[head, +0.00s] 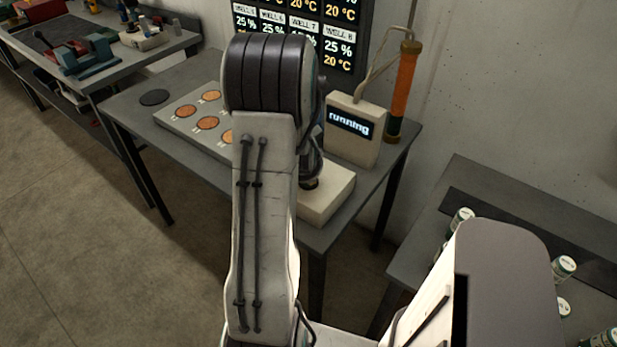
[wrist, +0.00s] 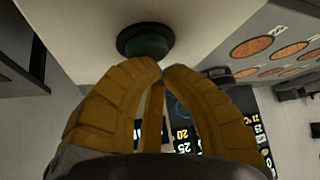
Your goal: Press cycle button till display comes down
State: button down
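The green button (wrist: 146,45) sits in a dark ring on a cream box, seen close up in the wrist view. The same cream box (head: 333,194) stands at the table's front corner in the head view. My gripper (wrist: 162,65) has its yellow fingers closed to a point, with nothing between the tips. The tips are at the button's edge in the picture; I cannot tell whether they touch it. In the head view my arm hides most of the gripper. A small display (head: 349,122) on a cream unit reads "running". A wall board (head: 300,28) shows well readings of 25 % and 20 °C.
A plate with orange-brown discs (head: 187,112) lies left of my arm on the table (head: 130,104). An orange column (head: 402,90) stands behind the display unit. A bench with a vise (head: 85,52) is at far left, and a bench with white jars (head: 563,268) at right.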

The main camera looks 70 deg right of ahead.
jog(key=shift+r, duration=0.1)
dwell(0.3)
jog(key=shift+r+p, duration=0.6)
jog(key=shift+r, duration=0.3)
jog(key=shift+r, duration=0.15)
jog(key=shift+r+p, duration=1.55)
jog(key=shift+r, duration=0.85)
